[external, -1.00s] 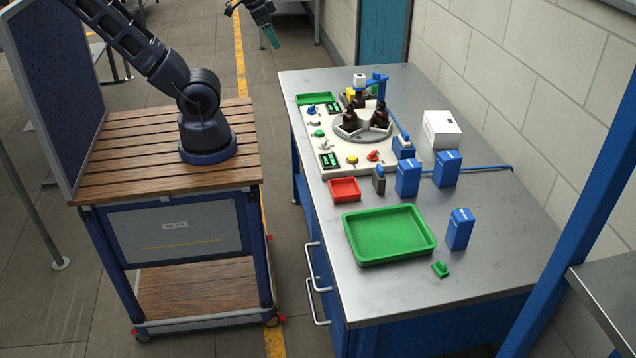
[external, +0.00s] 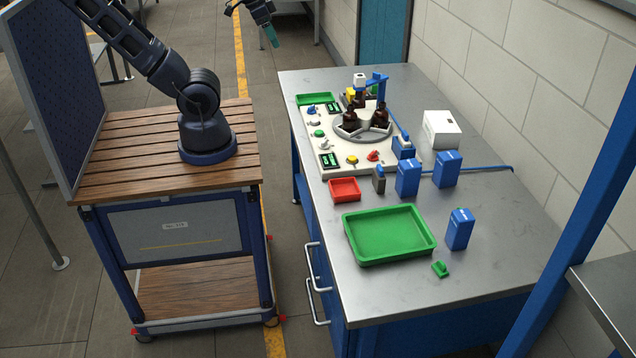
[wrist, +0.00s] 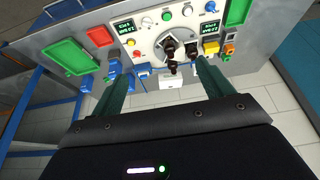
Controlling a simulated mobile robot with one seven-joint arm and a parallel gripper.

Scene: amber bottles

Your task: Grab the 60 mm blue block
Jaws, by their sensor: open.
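Three upright blue blocks stand on the grey bench: one right of the red tray (external: 408,178), a second block (external: 447,169) behind it to the right, and a third block (external: 460,229) right of the green tray. I cannot tell which is 60 mm. Small blue shapes near the trays in the wrist view (wrist: 113,70) are partly hidden by a finger. My gripper (external: 270,37) is high beyond the bench's far left end, apart from every block. In the wrist view its two green fingers (wrist: 162,80) are spread with nothing held between them.
A large green tray (external: 390,261), a red tray (external: 345,197) and a small green piece (external: 440,269) lie nearby. A carousel with dark bottles (external: 336,126) stands on a white control panel. A white box (external: 441,129) is near the wall. The bench's front right is clear.

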